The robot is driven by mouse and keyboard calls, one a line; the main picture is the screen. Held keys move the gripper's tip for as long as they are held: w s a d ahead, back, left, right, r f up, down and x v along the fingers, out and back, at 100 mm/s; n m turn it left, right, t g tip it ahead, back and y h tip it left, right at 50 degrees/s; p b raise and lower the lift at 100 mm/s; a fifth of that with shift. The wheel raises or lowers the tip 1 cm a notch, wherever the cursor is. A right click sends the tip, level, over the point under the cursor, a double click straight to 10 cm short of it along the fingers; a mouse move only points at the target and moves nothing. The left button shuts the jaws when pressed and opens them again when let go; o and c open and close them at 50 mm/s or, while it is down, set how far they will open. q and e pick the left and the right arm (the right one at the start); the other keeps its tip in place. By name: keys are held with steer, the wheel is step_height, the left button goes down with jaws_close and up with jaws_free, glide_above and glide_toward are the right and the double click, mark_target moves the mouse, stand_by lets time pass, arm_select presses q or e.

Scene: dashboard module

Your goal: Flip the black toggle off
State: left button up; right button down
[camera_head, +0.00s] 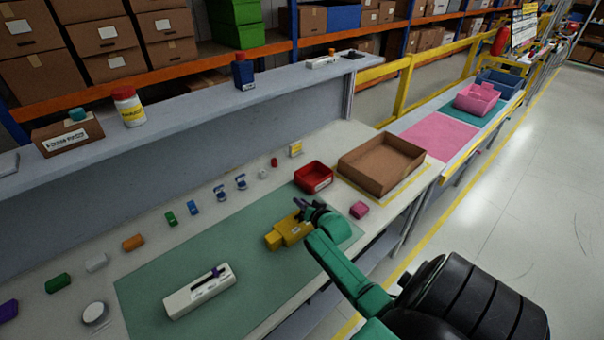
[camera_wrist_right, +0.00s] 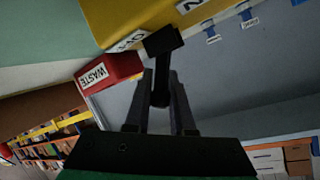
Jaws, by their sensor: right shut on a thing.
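The yellow box (camera_head: 285,234) sits on the green mat, and its upper right part is partly covered by my right gripper (camera_head: 312,207). In the right wrist view the yellow box (camera_wrist_right: 145,14) fills the top, with white labels, one reading "NO". A black toggle lever (camera_wrist_right: 163,42) stands out from it. My right gripper (camera_wrist_right: 161,92) is shut on the black toggle, its two fingers close around the lever. The toggle is hidden or too small to make out in the head view. My left gripper is not in view.
A white slider unit (camera_head: 199,291) with a purple knob lies on the mat (camera_head: 150,285). Several small coloured parts line the table's back.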

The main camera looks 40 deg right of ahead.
steer(key=shift+a+f, duration=0.15)
steer(key=shift+f, duration=0.15)
steer(key=c, duration=0.9)
jaws_free()
steer(key=shift+o, duration=0.7)
steer(key=shift+w, duration=0.15)
steer(key=shift+r, duration=0.1)
steer(key=v, duration=1.4)
steer(key=shift+s, duration=0.25)
